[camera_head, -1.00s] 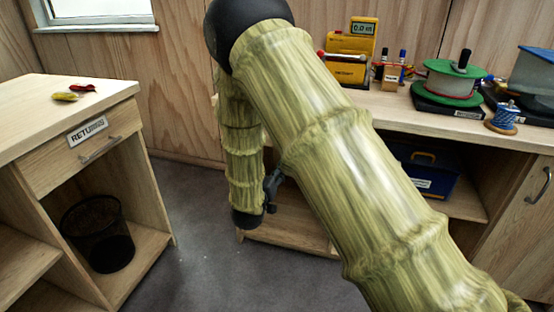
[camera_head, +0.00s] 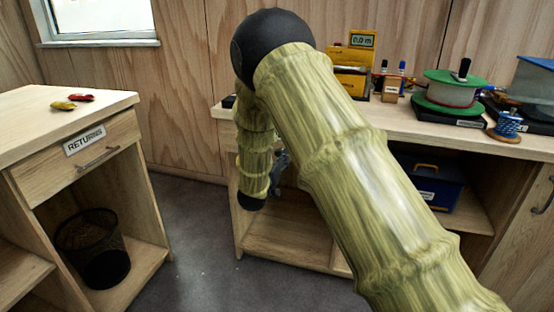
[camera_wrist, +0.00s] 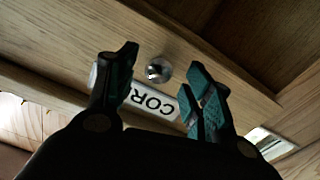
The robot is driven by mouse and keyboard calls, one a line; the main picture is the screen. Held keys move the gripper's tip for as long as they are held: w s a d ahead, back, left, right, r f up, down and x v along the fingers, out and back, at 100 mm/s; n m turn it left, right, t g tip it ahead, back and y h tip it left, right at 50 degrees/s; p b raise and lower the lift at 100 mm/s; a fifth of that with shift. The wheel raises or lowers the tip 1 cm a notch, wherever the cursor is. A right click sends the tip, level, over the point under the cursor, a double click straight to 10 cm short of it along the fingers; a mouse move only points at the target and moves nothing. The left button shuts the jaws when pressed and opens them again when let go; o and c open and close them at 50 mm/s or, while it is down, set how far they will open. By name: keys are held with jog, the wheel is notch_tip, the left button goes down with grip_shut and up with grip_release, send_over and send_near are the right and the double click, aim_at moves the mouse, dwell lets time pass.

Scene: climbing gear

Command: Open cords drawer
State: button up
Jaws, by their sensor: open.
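The cords drawer front (camera_wrist: 215,75) fills the middle of the wrist view, a pale wood panel seen tilted. It carries a white label (camera_wrist: 152,101) reading "COR", upside down, the rest covered by my finger. A round metal knob (camera_wrist: 158,70) stands beside the label. The drawer looks shut. My gripper (camera_wrist: 163,66) is open, its two dark fingers with green pads on either side of the knob in the picture, nothing held. I cannot tell whether they touch it. In the head view my gripper (camera_head: 280,172) shows partly behind my arm, and the drawer front is mostly hidden.
The workbench top (camera_head: 400,115) holds a yellow meter (camera_head: 350,65), a green spool (camera_head: 450,90) and a blue spool (camera_head: 507,125). A blue toolbox (camera_head: 435,185) sits on the shelf below. The returns desk (camera_head: 60,110) stands left, with clear floor between.

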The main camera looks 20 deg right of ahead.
jog(key=shift+w+d, duration=0.35)
jog(key=shift+w, duration=0.15)
grip_shut()
jog(key=shift+s, duration=0.1)
